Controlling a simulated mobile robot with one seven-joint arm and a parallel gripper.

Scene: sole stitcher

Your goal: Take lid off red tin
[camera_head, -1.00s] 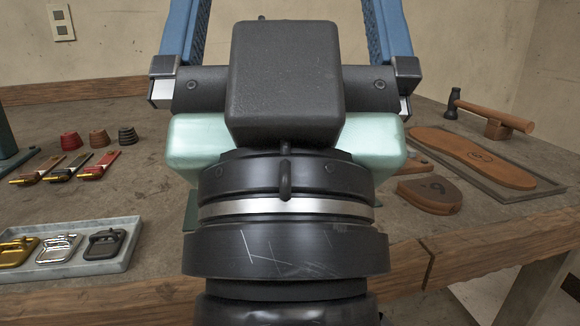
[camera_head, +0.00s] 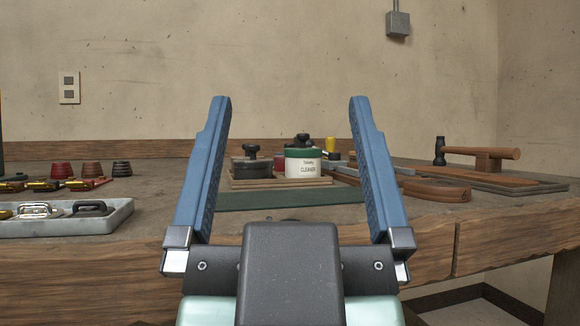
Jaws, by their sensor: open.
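My gripper (camera_head: 290,102) stands upright in front of the bench, its two blue fingers wide apart and nothing between them. Beyond, between the fingers in the picture, a dark tin (camera_head: 251,169) with a black knob stands on a wooden board. Beside it is a white tin (camera_head: 303,163) labelled cleaner, with a green lid band and a black knob. More small tins or bottles stand behind these, partly hidden.
The group stands on a board (camera_head: 280,184) behind a green mat (camera_head: 290,199). A grey tray (camera_head: 98,222) with buckles, small cones (camera_head: 92,169) and brushes lie left. A hammer (camera_head: 470,151) and leather soles (camera_head: 437,190) lie right. The wall is close behind.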

